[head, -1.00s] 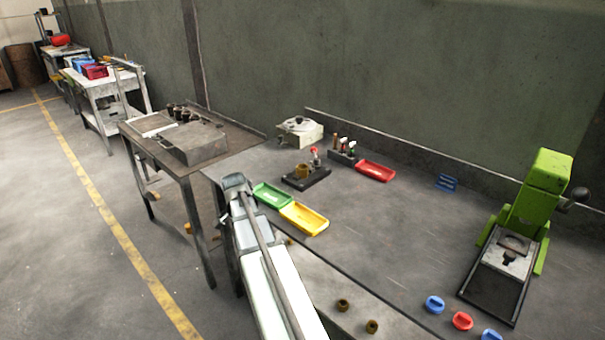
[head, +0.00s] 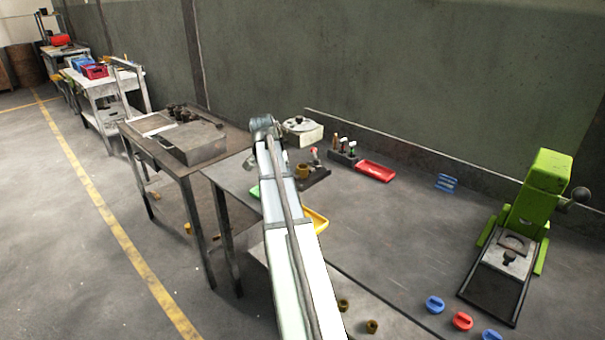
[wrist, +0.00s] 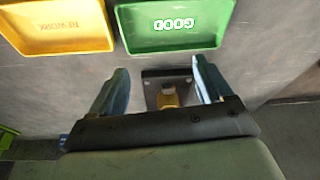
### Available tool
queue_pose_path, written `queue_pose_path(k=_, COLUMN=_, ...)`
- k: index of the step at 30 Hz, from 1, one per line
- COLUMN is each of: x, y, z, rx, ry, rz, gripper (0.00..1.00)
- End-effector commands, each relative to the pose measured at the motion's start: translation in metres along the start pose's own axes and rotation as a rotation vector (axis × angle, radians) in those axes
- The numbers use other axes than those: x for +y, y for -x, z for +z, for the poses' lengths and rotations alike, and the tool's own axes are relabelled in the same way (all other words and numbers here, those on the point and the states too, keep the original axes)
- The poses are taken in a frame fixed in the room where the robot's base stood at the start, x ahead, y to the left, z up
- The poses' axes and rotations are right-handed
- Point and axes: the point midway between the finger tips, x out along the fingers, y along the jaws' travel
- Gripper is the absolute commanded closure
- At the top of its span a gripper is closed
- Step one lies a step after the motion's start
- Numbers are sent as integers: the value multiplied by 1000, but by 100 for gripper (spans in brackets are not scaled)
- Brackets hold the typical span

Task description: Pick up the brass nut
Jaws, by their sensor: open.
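Brass-coloured pieces show in the head view. One (head: 302,171) sits on a black fixture (head: 318,178) behind the trays, and two small nuts (head: 343,305) (head: 371,326) lie at the front edge of the bench. I cannot tell which one the task means. My gripper (wrist: 155,85) is open, with its two fingers apart. Between them in the wrist view, further off, shows a dark plate with a brass-yellow piece (wrist: 168,99), partly hidden by my gripper's body. The fingers do not visibly touch it. In the head view my arm hides the fingertips.
A green GOOD tray (wrist: 178,40) and a yellow REWORK tray (wrist: 62,45) lie close by. A red tray (head: 375,171) lies right of the fixture. A grey-white device (head: 303,132) stands behind. A green press (head: 535,200) stands far right. The middle bench is free.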

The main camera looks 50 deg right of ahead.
Motion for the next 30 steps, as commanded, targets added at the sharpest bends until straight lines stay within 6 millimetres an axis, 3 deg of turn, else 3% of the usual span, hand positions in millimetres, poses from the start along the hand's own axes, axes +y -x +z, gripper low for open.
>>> queue_pose_path(k=1, x=-3, y=7, z=-24, rx=19, ry=27, rz=-10, gripper=20)
queue_pose_path(k=3, x=-2, y=18, z=-52, rx=46, ry=73, rz=-23, gripper=20)
queue_pose_path(k=6, x=2, y=32, z=-88, rx=85, ry=137, rz=-36, gripper=20)
queue_pose_path(k=9, x=5, y=42, z=-111, rx=112, ry=182, rz=-43, gripper=20)
queue_pose_path(k=14, x=8, y=39, z=-122, rx=125, ry=210, rz=-44, gripper=20)
queue_pose_path(k=24, x=5, y=-14, z=-127, rx=124, ry=209, rz=-44, gripper=20)
queue_pose_path(k=30, x=4, y=-35, z=-130, rx=124, ry=208, rz=-44, gripper=20)
